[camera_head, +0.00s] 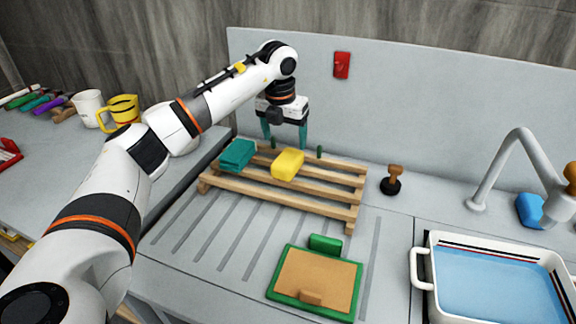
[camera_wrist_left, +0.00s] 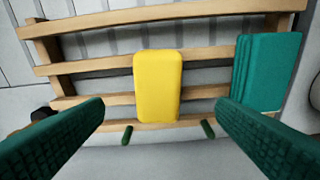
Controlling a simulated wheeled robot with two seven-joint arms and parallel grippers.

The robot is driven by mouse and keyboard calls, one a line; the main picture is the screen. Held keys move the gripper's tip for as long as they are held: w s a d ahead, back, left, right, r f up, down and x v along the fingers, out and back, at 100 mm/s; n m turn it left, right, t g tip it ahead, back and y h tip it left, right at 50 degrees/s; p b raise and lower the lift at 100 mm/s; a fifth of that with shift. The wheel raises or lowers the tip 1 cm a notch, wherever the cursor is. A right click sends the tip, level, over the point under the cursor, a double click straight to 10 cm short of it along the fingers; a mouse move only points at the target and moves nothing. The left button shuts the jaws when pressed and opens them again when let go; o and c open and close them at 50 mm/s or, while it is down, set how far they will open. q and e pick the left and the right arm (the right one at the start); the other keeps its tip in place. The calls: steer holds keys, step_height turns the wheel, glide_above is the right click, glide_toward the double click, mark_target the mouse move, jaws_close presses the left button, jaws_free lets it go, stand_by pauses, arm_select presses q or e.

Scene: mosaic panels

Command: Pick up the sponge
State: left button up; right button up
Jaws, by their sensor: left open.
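A yellow sponge-like block (camera_head: 288,164) lies on a slatted wooden rack (camera_head: 333,211). A teal block (camera_head: 238,154) lies on the rack to its left, and a blue block (camera_head: 530,210) sits at the far right by the tap. I cannot tell which block is the task's sponge. My left gripper (camera_head: 286,133) is open and empty, pointing down behind the yellow block. In the left wrist view the yellow block (camera_wrist_left: 157,88) lies ahead, in line with the gap between the fingers (camera_wrist_left: 160,110), apart from them. My right gripper is out of view.
Short green pegs (camera_head: 319,152) stand at the rack's back edge. A stamp-like tool (camera_head: 392,181) stands right of the rack. A green-framed board (camera_head: 316,281) lies in front. A white water-filled basin (camera_head: 420,270) is at right, mugs (camera_head: 88,108) at left. A backsplash (camera_head: 420,120) rises behind.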

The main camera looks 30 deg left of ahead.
mark_target(288, 157)
arm_select(q)
steer(key=f, duration=0.3)
steer(key=shift+w+f, duration=0.1)
steer(key=shift+w, duration=0.2)
steer(key=shift+w+f+p, duration=0.25)
steer(key=shift+f+p, duration=0.2)
steer(key=shift+f, duration=0.9)
steer(key=shift+w+f+p, duration=0.25)
steer(key=shift+f+p, duration=0.2)
steer(key=shift+f, duration=0.85)
steer(key=c, duration=1.1)
